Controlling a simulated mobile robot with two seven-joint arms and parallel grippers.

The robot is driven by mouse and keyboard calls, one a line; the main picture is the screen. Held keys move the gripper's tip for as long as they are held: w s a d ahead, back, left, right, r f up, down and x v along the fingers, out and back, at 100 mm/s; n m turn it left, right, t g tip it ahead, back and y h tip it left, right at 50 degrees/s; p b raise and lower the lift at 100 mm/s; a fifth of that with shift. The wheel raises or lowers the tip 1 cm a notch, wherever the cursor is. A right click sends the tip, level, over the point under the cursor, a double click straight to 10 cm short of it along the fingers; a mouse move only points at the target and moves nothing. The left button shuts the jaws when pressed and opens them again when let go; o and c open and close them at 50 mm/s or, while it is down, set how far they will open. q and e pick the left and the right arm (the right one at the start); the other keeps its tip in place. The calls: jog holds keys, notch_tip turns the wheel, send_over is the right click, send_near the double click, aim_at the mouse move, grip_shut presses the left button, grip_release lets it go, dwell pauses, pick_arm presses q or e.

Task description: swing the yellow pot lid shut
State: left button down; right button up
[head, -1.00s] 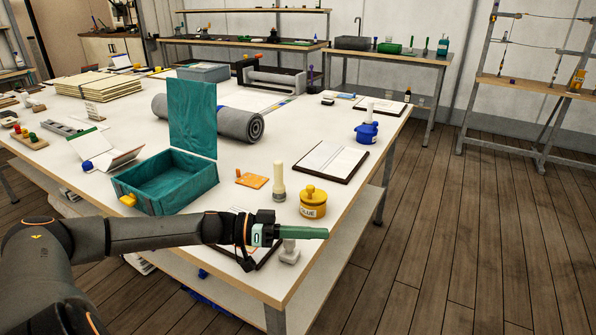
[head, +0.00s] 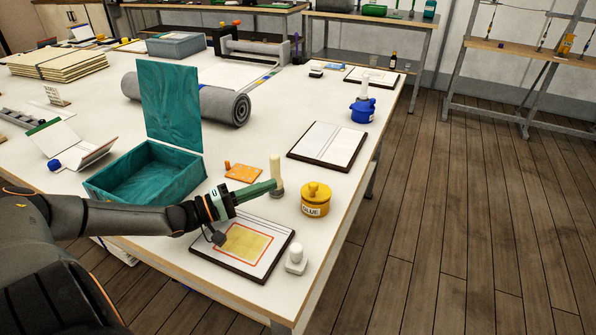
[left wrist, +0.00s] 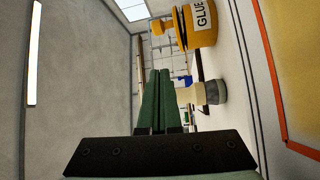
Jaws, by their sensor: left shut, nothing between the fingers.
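The yellow pot (head: 314,207), labelled GLUE, stands upright near the table's right front edge. Its yellow lid (head: 316,188), with a round knob, sits over the pot's top; I cannot tell whether a small gap remains. In the left wrist view the pot (left wrist: 204,24) and lid (left wrist: 181,28) appear sideways at the top. My left gripper (head: 274,184) is shut and empty, its green fingers pointing right, to the left of the pot and apart from it. The fingertips overlap the base of a cream-handled tool (head: 275,165) in the head view. My right gripper is not in view.
An open teal box (head: 150,172) stands left of my gripper. A framed sheet (head: 275,262) and a white stamp (head: 296,257) lie in front. A dark-edged board (head: 328,145) and a blue pot (head: 363,112) are behind the yellow pot. Bare tabletop surrounds the pot.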

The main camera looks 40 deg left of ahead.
aim_at(317, 185)
pick_arm(q)
jog(key=shift+w+a+f+n+y, duration=0.15)
jog(key=shift+a+n+y, duration=0.15)
jog(key=shift+a+n, duration=0.3)
jog(key=shift+w, duration=0.2)
jog(key=x, duration=0.5)
jog(key=b+x, duration=0.1)
jog(key=x, duration=0.3)
jog(key=shift+w+d+r+b, duration=0.25)
jog(key=shift+w+b, duration=0.05)
jog(key=shift+s+d+p, duration=0.6)
jog(key=shift+s, duration=0.15)
jog(key=shift+s+d, duration=0.25)
jog(key=shift+s+d+f+p, duration=0.2)
jog(key=shift+s+d+p, duration=0.25)
jog(key=shift+s+d, duration=0.1)
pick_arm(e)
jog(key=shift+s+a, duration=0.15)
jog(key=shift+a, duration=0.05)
